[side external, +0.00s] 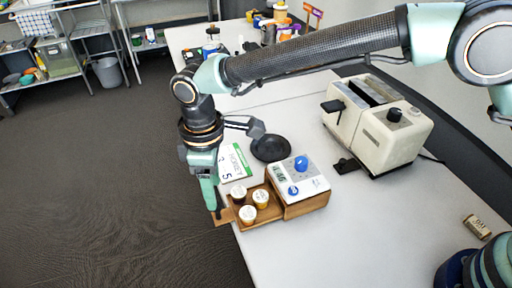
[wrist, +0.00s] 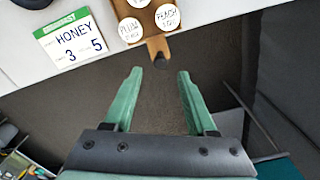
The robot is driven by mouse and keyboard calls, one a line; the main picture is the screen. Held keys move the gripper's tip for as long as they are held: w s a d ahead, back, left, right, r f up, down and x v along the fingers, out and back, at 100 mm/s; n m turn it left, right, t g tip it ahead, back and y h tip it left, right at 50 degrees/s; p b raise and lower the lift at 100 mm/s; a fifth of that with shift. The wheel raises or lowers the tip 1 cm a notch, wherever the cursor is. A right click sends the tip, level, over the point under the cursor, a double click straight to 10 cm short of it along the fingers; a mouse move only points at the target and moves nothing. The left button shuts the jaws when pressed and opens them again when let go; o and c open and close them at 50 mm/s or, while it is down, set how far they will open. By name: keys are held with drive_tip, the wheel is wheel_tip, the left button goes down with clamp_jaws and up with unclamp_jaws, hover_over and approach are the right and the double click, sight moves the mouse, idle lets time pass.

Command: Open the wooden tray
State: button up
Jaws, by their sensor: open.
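The wooden tray (side external: 234,203) sticks out of a wooden housing (side external: 306,205) under a white panel with blue knobs. Three jars with pale lids stand in it. In the wrist view the front of the tray (wrist: 147,17) shows at the top, with jar lids reading "PLUM" and "PEACH". A wooden tab with a dark knob (wrist: 160,61) points from its front toward my gripper. My gripper (wrist: 155,72) is open, its green fingers on either side of and just behind the knob, holding nothing. In the side view my gripper (side external: 217,212) is low at the tray's front end.
A "HONEY" card (side external: 235,162) lies beside the tray, with a black round dish (side external: 271,149) behind it. A cream toaster (side external: 377,125) stands to the right. The tray's front overhangs the white table's edge, above open floor.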

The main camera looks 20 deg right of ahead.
wheel_tip(320, 180, up, 7)
drive_tip(key=shift+r, duration=0.15)
idle(0.4)
drive_tip(key=w+d+r+m+t, duration=0.1)
drive_tip(key=d+r+m, duration=0.1)
drive_tip(key=d+r, duration=0.35)
drive_tip(key=w+d+r+m+t+y, duration=0.1)
drive_tip(key=d+r+m, duration=0.1)
drive_tip(key=d, duration=0.7)
drive_tip(key=w+d+r+m, duration=0.1)
drive_tip(key=d+r+m, duration=0.15)
drive_tip(key=d, duration=0.45)
drive_tip(key=s+d+m+t, duration=0.1)
drive_tip(key=s+d+m, duration=0.2)
drive_tip(key=d, duration=0.6)
drive_tip(key=s+d+f+m+t+h, duration=0.1)
drive_tip(key=s+d+m+t, duration=0.1)
drive_tip(key=s+d+m, duration=0.2)
drive_tip(key=s+d, duration=0.3)
drive_tip(key=d, duration=0.2)
drive_tip(key=shift+s+f+t, duration=0.3)
drive_tip(key=shift+s, duration=0.1)
